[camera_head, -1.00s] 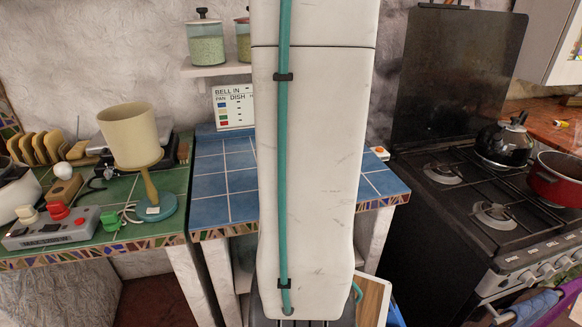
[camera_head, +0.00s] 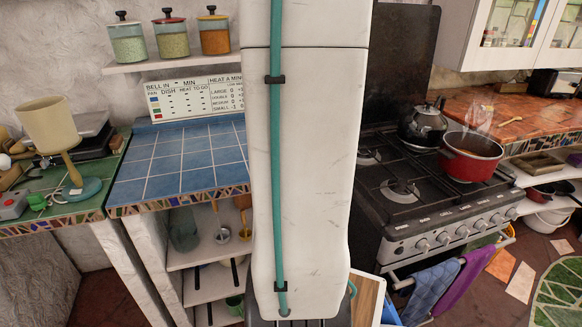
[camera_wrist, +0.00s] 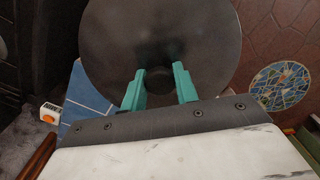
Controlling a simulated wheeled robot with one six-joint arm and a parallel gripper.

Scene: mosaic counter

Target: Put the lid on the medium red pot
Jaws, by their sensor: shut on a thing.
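In the wrist view a dark, round, shiny lid (camera_wrist: 160,35) fills the upper middle. My gripper (camera_wrist: 160,78), with teal fingers, is shut on the lid at its dark central knob, which is partly hidden between the fingers. In the head view my gripper and the lid are not seen. My own white arm part covers the middle there.
A black kettle (camera_head: 422,125) stands close left of the red pot. Blue and purple towels hang on the stove front. A blue-tiled counter (camera_head: 180,160) is at left.

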